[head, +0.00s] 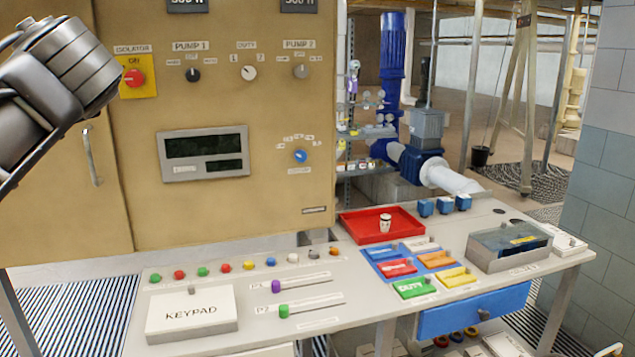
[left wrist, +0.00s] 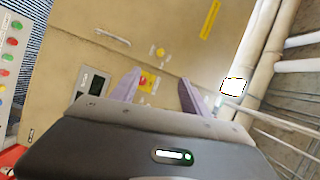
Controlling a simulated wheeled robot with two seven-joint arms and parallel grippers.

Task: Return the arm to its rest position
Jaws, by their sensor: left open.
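My left arm (head: 55,80) comes in at the upper left of the head view, raised in front of the tan cabinet. Its gripper fingers are outside the head view. In the left wrist view my left gripper (left wrist: 158,92) has two purple-grey fingers standing well apart with nothing held between them. Beyond them is the cabinet front with the red isolator knob on its yellow plate (left wrist: 147,82), apart from the fingers. My right gripper is in neither view.
The tan cabinet (head: 240,90) carries knobs and a display. Below it a grey desk (head: 350,330) holds a keypad box (head: 192,312), buttons, sliders, a red tray (head: 352,226) with a small cup, and coloured blocks. A blue pump (head: 395,60) and pipes stand behind. In the wrist view, pipes (left wrist: 262,60) run at right.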

